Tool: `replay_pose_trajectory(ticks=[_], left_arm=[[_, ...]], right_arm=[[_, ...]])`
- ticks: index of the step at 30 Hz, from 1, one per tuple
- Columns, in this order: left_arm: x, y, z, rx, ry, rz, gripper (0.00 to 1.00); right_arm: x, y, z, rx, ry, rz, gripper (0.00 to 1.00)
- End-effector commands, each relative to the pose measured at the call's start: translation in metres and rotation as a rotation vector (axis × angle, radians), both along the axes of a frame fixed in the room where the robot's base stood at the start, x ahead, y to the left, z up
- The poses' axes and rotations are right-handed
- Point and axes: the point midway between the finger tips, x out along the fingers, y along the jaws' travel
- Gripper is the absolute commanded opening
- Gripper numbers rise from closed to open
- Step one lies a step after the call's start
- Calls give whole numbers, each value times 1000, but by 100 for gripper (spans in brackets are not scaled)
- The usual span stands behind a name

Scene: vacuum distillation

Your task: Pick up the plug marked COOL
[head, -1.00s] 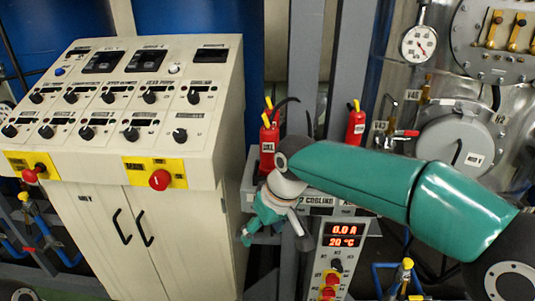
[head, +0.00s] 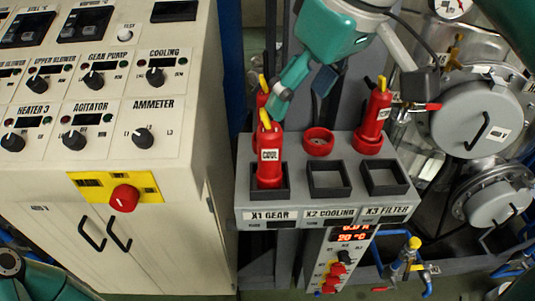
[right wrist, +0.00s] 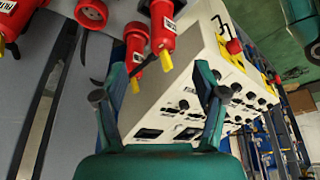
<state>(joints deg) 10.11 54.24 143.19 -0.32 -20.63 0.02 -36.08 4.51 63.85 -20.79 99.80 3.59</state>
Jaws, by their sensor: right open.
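The red plug marked COOL (head: 269,170), with a yellow top, stands upright in the left front square slot of the grey holder (head: 292,200), above the X1 GEAR label. My right gripper (head: 284,95) hangs from above, just behind this plug, and is open and empty. In the right wrist view the open fingers (right wrist: 160,97) are wide apart. There the COOL plug (right wrist: 163,27) appears beyond them at the top, apart from both. A second red plug (head: 262,94) stands behind the COOL plug, partly hidden by it and the finger. My left gripper is not in view.
A third red plug (head: 374,120) stands at the holder's back right, beside an empty red socket (head: 318,143). The X2 and X3 front slots are empty. A control cabinet (head: 172,190) stands left, close to the holder. Metal vessels and pipes (head: 470,115) fill the right.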

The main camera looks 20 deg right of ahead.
Motion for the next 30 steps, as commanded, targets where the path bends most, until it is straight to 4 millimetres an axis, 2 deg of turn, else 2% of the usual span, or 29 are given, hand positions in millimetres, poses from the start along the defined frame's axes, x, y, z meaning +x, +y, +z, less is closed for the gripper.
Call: replay_pose_trajectory(ticks=[1, 9, 13, 20, 30], left_arm=[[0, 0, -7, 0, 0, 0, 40], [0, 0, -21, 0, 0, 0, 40], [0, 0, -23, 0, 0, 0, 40], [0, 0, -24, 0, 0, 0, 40], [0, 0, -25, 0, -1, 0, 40]], right_arm=[[3, 0, -14, -1, 4, -4, 71], [22, 7, -66, -2, 4, -10, 71], [29, 9, -81, -1, 3, -10, 71], [34, 12, -92, 0, 1, -11, 71], [50, 23, -131, 0, 2, -12, 71]])
